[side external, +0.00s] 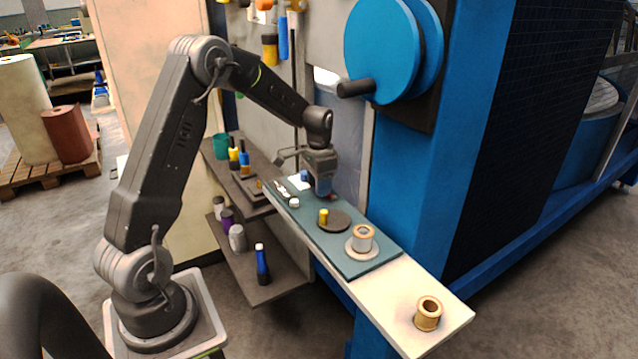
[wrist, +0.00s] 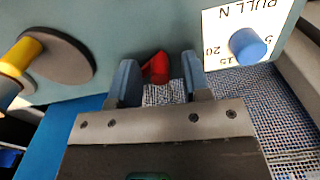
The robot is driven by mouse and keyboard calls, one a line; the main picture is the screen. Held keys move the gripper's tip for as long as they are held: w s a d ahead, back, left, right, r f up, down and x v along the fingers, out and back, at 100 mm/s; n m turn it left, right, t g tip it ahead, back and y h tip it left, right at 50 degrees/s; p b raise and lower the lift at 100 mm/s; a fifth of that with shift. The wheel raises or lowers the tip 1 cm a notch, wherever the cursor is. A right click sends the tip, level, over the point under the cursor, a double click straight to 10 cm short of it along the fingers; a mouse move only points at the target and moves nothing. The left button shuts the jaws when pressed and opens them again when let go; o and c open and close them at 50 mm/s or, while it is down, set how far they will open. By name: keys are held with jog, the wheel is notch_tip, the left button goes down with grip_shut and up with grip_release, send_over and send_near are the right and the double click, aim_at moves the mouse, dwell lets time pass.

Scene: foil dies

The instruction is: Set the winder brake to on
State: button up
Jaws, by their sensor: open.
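My gripper (side external: 321,188) points down over the far part of the teal work board (side external: 340,257). In the wrist view its two blue-grey fingers (wrist: 158,78) are open. A small red lever-like part (wrist: 156,66) shows in the gap between the fingertips, with nothing gripped. I cannot tell whether the fingers touch it.
Close by is a blue knob (wrist: 247,45) on a white "PULL N" scale plate (wrist: 220,48). A yellow peg (side external: 324,215) stands on a dark disc (side external: 338,224). A spool (side external: 363,238) and a tan roll (side external: 428,313) stand nearer. Blue machine frame (side external: 425,190) rises right.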

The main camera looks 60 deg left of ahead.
aim_at(320, 205)
grip_shut()
dwell(0.4)
jog(key=n, duration=0.2)
jog(key=shift+s+d+n, duration=0.3)
jog(key=shift+s+n, duration=0.1)
jog(key=n, duration=0.1)
jog(key=d+n, duration=0.1)
jog(key=n, duration=0.1)
jog(key=shift+s+d+n, duration=0.1)
jog(key=shift+s+n, duration=0.2)
jog(key=shift+s, duration=0.1)
jog(key=n, duration=0.1)
jog(key=d+n, duration=0.1)
jog(key=n, duration=0.1)
jog(key=d+n, duration=0.1)
jog(key=n, duration=0.1)
jog(key=shift+s, duration=0.2)
jog(key=shift+n, duration=0.4)
grip_release()
